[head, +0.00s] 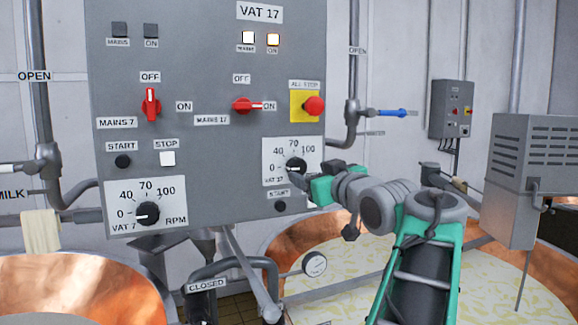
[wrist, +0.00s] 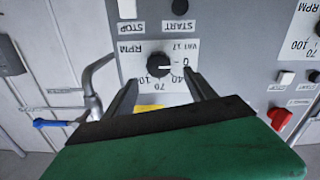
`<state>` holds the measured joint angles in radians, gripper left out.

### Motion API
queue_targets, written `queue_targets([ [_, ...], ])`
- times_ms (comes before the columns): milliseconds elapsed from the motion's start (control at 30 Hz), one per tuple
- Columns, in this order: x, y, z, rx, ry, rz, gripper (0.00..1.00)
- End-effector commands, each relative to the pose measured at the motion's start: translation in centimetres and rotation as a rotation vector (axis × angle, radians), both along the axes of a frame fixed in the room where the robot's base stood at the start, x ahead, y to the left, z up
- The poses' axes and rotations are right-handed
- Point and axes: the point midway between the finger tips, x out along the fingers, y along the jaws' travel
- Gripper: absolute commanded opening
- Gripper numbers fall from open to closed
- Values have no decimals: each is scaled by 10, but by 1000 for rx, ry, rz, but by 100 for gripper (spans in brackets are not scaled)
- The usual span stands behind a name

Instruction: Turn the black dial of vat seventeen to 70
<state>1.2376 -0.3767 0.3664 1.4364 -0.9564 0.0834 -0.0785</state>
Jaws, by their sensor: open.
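The black dial of vat seventeen (head: 296,165) sits on a white scale plate marked 40, 70, 100 and "VAT 17", low on the right of the grey panel. It also shows in the wrist view (wrist: 158,66), where the picture is upside down. Its white pointer line points close to 0. My gripper (head: 304,177) is in front of the plate, partly covering its lower right in the head view. In the wrist view my gripper (wrist: 162,80) is open and empty, its fingers on either side of the dial and apart from it. Its depth to the dial is unclear.
Vat 7's similar dial (head: 147,213) is at lower left. A black start button (head: 280,206) is just below the vat 17 plate. A red stop knob (head: 314,106) and red switch (head: 247,106) are above. A blue-handled valve (head: 392,113) and copper vat (head: 540,285) are right.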

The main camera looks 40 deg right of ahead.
Motion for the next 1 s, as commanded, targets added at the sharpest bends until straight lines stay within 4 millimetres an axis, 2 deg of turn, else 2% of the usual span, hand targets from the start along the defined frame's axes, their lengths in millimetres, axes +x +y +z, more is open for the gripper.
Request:
queue_targets([
  [233, 46, -12, 3, 3, 2, 4, 65],
  [400, 65, -19, 2, 0, 0, 1, 65],
  [667, 68, -19, 0, 0, 0, 0, 65],
  [1000, 67, -19, 0, 0, 0, 0, 38],
])
